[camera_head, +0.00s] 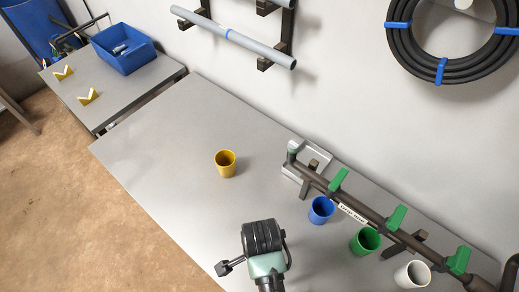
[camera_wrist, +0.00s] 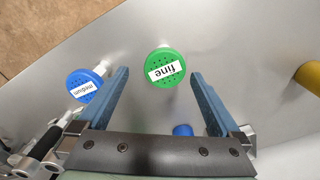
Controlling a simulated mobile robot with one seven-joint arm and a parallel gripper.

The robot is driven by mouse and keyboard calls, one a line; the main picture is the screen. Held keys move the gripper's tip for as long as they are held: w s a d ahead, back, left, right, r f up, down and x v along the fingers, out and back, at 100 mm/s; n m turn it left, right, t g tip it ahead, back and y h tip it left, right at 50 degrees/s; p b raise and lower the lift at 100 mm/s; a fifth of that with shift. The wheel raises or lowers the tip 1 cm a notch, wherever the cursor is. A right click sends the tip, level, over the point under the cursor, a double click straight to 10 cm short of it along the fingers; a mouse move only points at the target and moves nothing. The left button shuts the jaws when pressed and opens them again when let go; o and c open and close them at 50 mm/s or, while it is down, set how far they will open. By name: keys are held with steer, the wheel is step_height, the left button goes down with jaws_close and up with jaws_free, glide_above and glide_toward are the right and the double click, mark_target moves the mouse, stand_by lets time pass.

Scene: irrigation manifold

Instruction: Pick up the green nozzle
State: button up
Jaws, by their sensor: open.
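The green nozzle (camera_wrist: 165,67) has a round, perforated face with a white label reading "fine". In the wrist view it stands between the fingertips of my gripper (camera_wrist: 160,77), which is open and empty. The blue fingers lie left and right of the nozzle, with visible gaps. I cannot tell the height of the fingertips above it. A blue nozzle (camera_wrist: 83,86) labelled "medium" stands just outside the left finger. In the head view my arm's end is at bottom centre, and the green nozzle is not visible there.
A yellow cup (camera_head: 226,166), blue cup (camera_head: 320,211), green cup (camera_head: 364,241) and white cup (camera_head: 412,275) stand on the grey table (camera_head: 160,150). The manifold (camera_head: 370,215) with green levers runs along the wall. The table's left part is clear. A blue bin (camera_head: 125,55) stands on a side table.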

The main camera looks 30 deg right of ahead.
steer(key=shift+w+f+p, duration=0.15)
steer(key=shift+f+p, duration=0.05)
steer(key=shift+f, duration=1.65)
steer(key=shift+w+f+p, duration=0.15)
steer(key=shift+f, duration=1.65)
steer(key=shift+c, duration=0.2)
steer(key=c, duration=1.3)
steer(key=shift+r, duration=0.1)
steer(key=shift+c, duration=0.2)
